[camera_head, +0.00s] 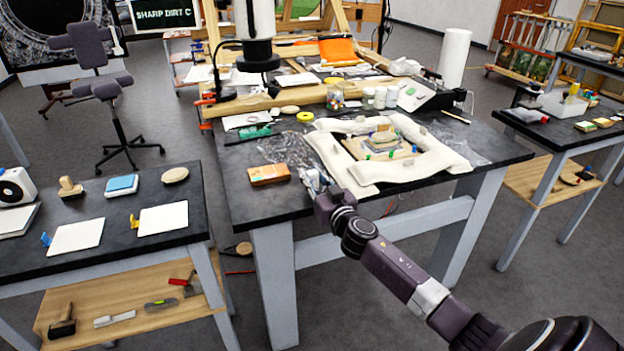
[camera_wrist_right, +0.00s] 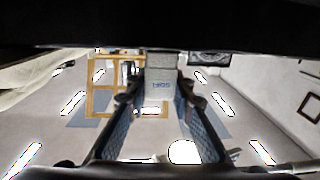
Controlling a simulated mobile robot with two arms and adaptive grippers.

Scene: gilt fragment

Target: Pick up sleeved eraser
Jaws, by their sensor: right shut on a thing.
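My right gripper (camera_head: 316,183) is at the front edge of the middle black table, left of the white padded ring. In the right wrist view my right gripper (camera_wrist_right: 158,98) has its two dark fingers on either side of the sleeved eraser (camera_wrist_right: 160,78), a pale grey block with blue lettering. The gripper is shut on it. In the head view the eraser is too small and hidden by the fingers to make out clearly. My left gripper is not in view.
The white padded ring (camera_head: 344,171) surrounds a small board with stones. An orange-brown box (camera_head: 269,174) lies left of my right gripper, near crumpled clear film (camera_head: 286,150). A wooden beam (camera_head: 290,97) crosses the table behind. A white roll (camera_head: 454,58) stands at the back right.

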